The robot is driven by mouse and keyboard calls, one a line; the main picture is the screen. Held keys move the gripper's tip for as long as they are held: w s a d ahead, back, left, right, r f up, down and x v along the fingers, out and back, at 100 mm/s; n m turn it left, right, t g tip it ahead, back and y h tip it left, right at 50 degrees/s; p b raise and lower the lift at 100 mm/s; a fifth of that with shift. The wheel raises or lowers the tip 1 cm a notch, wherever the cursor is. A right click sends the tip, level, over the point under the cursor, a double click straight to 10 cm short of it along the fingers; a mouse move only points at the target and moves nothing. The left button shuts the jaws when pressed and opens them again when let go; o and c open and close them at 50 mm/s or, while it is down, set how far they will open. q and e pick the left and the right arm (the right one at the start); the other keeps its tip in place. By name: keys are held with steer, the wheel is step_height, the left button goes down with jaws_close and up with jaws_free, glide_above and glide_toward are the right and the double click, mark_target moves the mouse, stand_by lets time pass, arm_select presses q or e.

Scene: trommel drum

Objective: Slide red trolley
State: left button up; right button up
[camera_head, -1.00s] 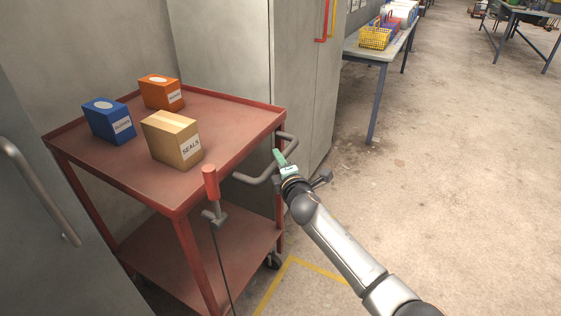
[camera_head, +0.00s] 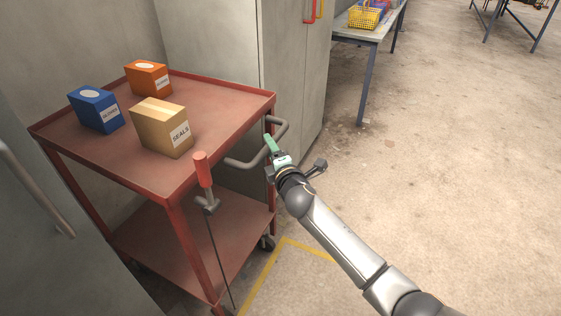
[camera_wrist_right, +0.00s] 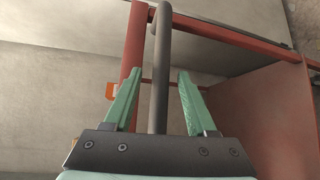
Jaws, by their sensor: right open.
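The red trolley (camera_head: 222,148) stands at the left of the head view, with a red top tray and a lower shelf. A grey bar handle (camera_head: 246,164) sticks out from its right end; it also shows in the right wrist view (camera_wrist_right: 161,45). My right gripper (camera_head: 270,145) is open at this handle. In the right wrist view its green fingers (camera_wrist_right: 160,73) stand on either side of the bar, which runs between them. Whether a finger touches the bar cannot be told. A red-gripped lever (camera_head: 203,170) stands at the trolley's near corner. My left gripper is not in view.
A blue box (camera_head: 93,107), an orange box (camera_head: 146,77) and a tan SEALS box (camera_head: 160,124) stand on the tray. A grey cabinet (camera_head: 290,70) rises behind. A yellow floor line (camera_head: 265,262) lies below. The floor to the right is clear up to a table (camera_head: 368,33).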

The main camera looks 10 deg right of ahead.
arm_select(q)
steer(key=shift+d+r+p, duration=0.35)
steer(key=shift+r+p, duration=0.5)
steer(key=shift+p, duration=0.2)
arm_select(e)
steer(key=v, duration=0.9)
steer(key=shift+s, duration=0.3)
